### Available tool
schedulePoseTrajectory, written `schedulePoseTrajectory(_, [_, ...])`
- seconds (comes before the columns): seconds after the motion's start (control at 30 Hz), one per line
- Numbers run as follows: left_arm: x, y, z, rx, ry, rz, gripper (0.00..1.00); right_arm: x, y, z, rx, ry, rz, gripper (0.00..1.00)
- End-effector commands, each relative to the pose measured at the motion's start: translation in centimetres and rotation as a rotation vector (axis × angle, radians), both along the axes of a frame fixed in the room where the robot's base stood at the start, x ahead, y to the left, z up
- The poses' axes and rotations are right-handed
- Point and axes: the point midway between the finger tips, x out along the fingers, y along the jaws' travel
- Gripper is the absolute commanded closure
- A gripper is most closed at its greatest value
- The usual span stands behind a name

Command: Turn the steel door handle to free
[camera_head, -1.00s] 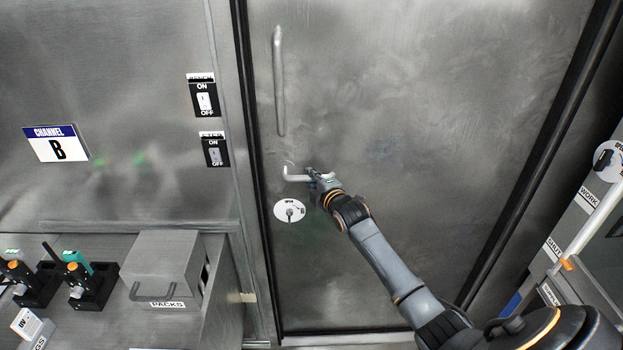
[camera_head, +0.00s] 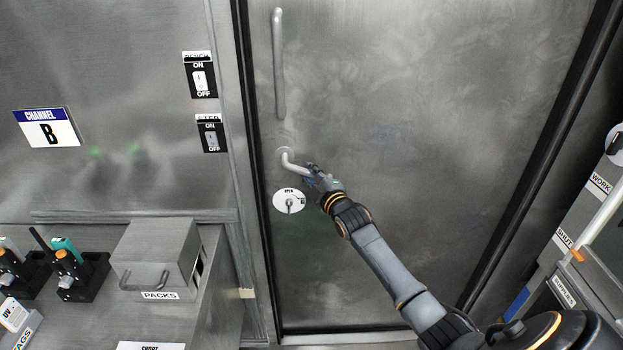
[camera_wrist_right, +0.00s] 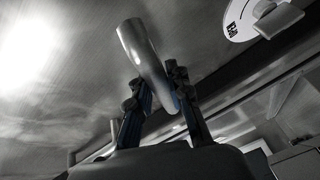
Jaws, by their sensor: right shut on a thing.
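The steel door handle (camera_head: 294,165) is a bent lever on the steel door (camera_head: 420,150), left of the door's middle. Its free end now slopes down to the right. My right gripper (camera_head: 314,171) is shut on the handle near its free end. In the right wrist view the handle (camera_wrist_right: 140,50) runs down between the two fingers of my right gripper (camera_wrist_right: 160,95). The gripper hides the handle's tip in the head view. My left gripper is not in view.
A round white dial plate with a key (camera_head: 289,202) sits just below the handle. A vertical pull bar (camera_head: 278,65) is above it. Left of the door are ON/OFF switches (camera_head: 199,75) and a PACKS box (camera_head: 160,265) on a bench. A cabinet (camera_head: 585,230) stands at the right.

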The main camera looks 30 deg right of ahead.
Motion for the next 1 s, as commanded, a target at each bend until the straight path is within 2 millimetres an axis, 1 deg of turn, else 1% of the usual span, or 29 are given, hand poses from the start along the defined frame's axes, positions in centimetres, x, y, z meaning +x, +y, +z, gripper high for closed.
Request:
schedulePoseTrajectory(0.03, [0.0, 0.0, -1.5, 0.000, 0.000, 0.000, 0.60, 0.1, 0.2, -1.4, 0.042, -0.020, 0.000, 1.00])
schedulePoseTrajectory(0.3, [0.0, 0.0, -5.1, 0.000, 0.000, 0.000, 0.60, 0.7, 1.2, -3.0, 0.264, -0.155, 0.000, 1.00])
schedulePoseTrajectory(0.5, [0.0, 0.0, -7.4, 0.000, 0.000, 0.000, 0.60, 1.2, 2.0, -3.9, 0.420, -0.249, 0.000, 1.00])
schedulePoseTrajectory(0.7, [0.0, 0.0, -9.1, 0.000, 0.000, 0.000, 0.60, 1.7, 2.9, -4.4, 0.551, -0.326, 0.000, 1.00])
schedulePoseTrajectory(1.0, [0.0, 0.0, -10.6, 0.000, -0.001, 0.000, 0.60, 2.2, 3.7, -4.6, 0.672, -0.402, 0.000, 1.00])
